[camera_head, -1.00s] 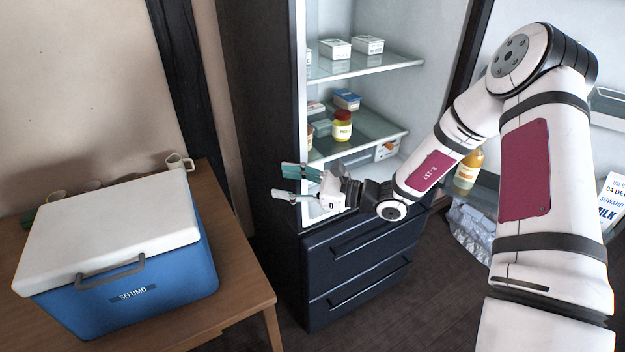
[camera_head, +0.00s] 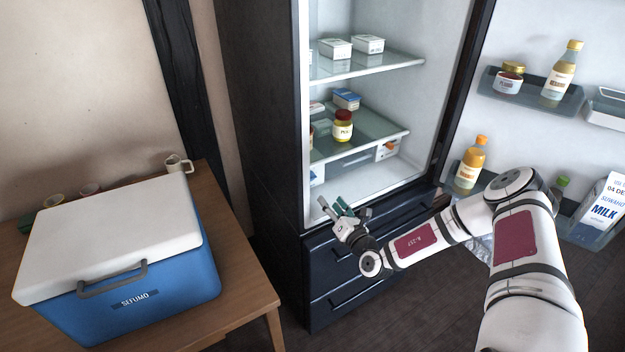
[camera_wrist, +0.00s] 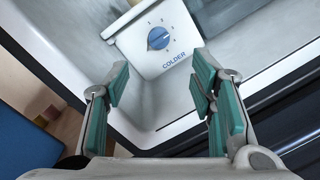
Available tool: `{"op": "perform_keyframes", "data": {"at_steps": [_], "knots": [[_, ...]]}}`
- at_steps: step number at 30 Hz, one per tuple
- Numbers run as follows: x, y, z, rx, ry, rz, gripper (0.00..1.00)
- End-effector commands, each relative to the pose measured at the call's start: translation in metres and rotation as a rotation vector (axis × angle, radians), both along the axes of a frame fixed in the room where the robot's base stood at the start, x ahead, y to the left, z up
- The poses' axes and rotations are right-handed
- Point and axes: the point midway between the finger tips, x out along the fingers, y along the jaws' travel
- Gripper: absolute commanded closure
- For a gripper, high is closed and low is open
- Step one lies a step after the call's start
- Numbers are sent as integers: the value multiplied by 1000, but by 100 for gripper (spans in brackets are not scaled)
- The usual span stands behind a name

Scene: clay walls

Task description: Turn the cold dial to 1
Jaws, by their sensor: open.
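The cold dial (camera_wrist: 158,38) is a round blue knob on a white panel (camera_wrist: 165,60) marked "COLDER", with small numbers around it. It shows at the top middle of the wrist view; its pointer seems to face left, but I cannot read the number. In the head view a small white-and-blue piece low at the refrigerator's left wall may be this panel; I cannot tell. My gripper (camera_head: 332,207) is in front of the refrigerator's lower opening. In the wrist view my gripper (camera_wrist: 160,78) has its teal fingers apart, empty, short of the dial and not touching it.
The open refrigerator has glass shelves (camera_head: 365,65) with boxes and jars above. Its door, at right, bears bottles and a milk carton (camera_head: 604,208). Dark drawers (camera_head: 365,255) lie below. A blue cooler (camera_head: 150,290) stands on the wooden table (camera_head: 245,290) at left.

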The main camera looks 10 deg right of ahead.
Motion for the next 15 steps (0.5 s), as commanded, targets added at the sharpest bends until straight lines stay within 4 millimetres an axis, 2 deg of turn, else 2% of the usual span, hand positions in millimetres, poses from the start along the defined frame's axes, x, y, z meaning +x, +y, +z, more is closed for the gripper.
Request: {"op": "perform_keyframes", "data": {"at_steps": [15], "knots": [[92,22,0,-2,-3,4,49]]}}
